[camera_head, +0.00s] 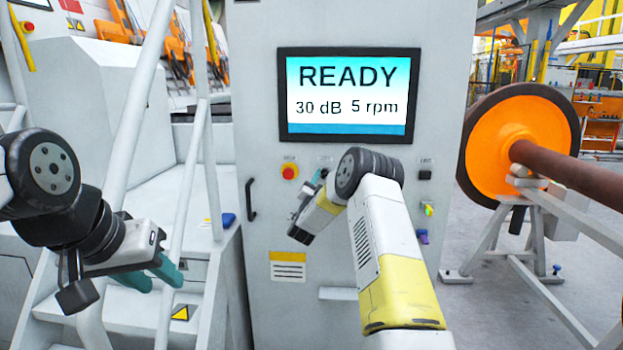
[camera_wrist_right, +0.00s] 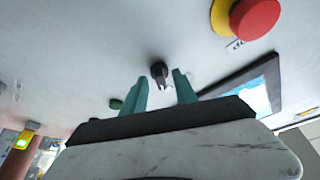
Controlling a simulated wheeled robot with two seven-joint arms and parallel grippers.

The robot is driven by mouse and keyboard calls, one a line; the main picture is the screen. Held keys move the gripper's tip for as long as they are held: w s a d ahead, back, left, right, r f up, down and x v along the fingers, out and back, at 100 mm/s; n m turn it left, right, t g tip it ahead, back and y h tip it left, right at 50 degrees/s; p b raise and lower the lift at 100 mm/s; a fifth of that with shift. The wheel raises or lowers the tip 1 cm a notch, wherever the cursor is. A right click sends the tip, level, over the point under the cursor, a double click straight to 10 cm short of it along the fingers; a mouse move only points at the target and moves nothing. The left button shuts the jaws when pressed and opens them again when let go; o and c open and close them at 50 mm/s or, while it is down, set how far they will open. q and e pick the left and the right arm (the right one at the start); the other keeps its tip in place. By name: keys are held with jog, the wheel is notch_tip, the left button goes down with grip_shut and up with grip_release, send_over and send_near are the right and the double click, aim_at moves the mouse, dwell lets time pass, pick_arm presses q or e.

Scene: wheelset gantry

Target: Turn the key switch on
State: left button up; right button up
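The key switch (camera_wrist_right: 159,72) is a small dark knob on the pale cabinet face in the right wrist view, with a light key-like piece below it. My right gripper (camera_wrist_right: 161,90) is open, its two teal fingers (camera_wrist_right: 184,86) spread left and right of the switch with gaps on both sides. I cannot tell whether the tips reach it in depth. In the head view my right gripper (camera_head: 317,182) is at the panel, and my arm largely hides the switch there. My left gripper (camera_head: 152,275) is open and empty at the left, away from the panel.
The cabinet (camera_head: 255,130) carries a screen (camera_head: 348,94) reading READY, 30 dB, 5 rpm. A red emergency stop (camera_head: 289,172) is left of my right gripper. A black switch (camera_head: 425,174) is on the right. White stair rails (camera_head: 205,130) stand near my left arm.

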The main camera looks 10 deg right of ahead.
jog(key=v, duration=0.6)
jog(key=shift+s+a, duration=0.15)
jog(key=shift+s, duration=0.1)
jog(key=shift+f, duration=0.15)
jog(key=a+r+n+y, duration=0.4)
jog(key=r+y, duration=0.2)
jog(key=r, duration=0.3)
jog(key=s+a+r+n+g+y, duration=0.2)
jog(key=s+r+n+y, duration=0.1)
jog(key=s, duration=0.3)
jog(key=s+a+r+n+g+y, duration=0.2)
jog(key=s+a+r+y, duration=0.1)
jog(key=s, duration=0.3)
jog(key=s+f+n+g, duration=0.2)
jog(key=s+f+g, duration=0.1)
jog(key=s, duration=1.5)
jog(key=s+d+f+n+g, duration=0.1)
jog(key=s+f+g, duration=0.3)
jog(key=s, duration=1.5)
jog(key=shift+d+f+n+g, duration=0.25)
jog(key=shift+n+g, duration=0.15)
jog(key=shift+g, duration=0.6)
